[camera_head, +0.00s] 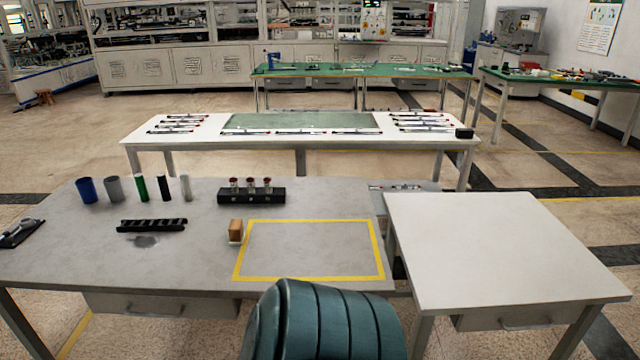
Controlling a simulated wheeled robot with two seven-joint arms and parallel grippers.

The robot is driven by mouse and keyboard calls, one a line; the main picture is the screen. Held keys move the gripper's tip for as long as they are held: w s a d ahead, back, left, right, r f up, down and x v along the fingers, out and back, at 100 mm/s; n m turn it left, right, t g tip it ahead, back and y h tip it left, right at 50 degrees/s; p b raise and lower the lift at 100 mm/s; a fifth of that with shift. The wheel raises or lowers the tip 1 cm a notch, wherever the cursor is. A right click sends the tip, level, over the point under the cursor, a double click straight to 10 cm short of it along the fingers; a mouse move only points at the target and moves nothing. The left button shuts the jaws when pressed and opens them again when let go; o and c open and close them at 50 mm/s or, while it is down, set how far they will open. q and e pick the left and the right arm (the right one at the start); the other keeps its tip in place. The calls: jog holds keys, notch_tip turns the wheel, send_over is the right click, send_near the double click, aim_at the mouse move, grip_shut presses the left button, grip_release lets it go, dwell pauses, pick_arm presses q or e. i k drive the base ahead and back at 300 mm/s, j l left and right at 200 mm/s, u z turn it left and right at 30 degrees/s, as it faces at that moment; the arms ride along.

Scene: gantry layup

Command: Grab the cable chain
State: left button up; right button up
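A black segmented strip that looks like the cable chain (152,225) lies on the left part of the grey table (60,255). It lies roughly level across the picture, in front of a row of upright cylinders, with a dark patch on the tabletop just below it. Nothing touches it. Neither of my grippers shows in the head view, so I cannot see whether they are open or shut.
Several cylinders (113,188) and a black block with red-topped pieces (251,196) stand behind the chain. A teal ribbed chair back (325,322) is at the front. The white table (505,245) is bare.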

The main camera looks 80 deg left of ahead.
aim_at(163, 224)
jog(key=u, duration=3.8)
jog(key=j+z, duration=0.1)
jog(key=z, duration=0.25)
jog(key=j+z, duration=0.1)
jog(key=z, duration=0.25)
jog(key=j+z, duration=0.35)
jog(key=j, duration=0.3)
jog(key=k+j+z, duration=0.15)
jog(key=j+z, duration=0.15)
jog(key=j, duration=0.3)
jog(key=k+j, duration=0.1)
jog(key=j, duration=0.35)
jog(key=k+j, duration=0.1)
jog(key=j, duration=0.3)
jog(key=k+j+z, duration=0.1)
jog(key=j, duration=0.35)
jog(key=k+j, duration=0.15)
jog(key=j, duration=0.3)
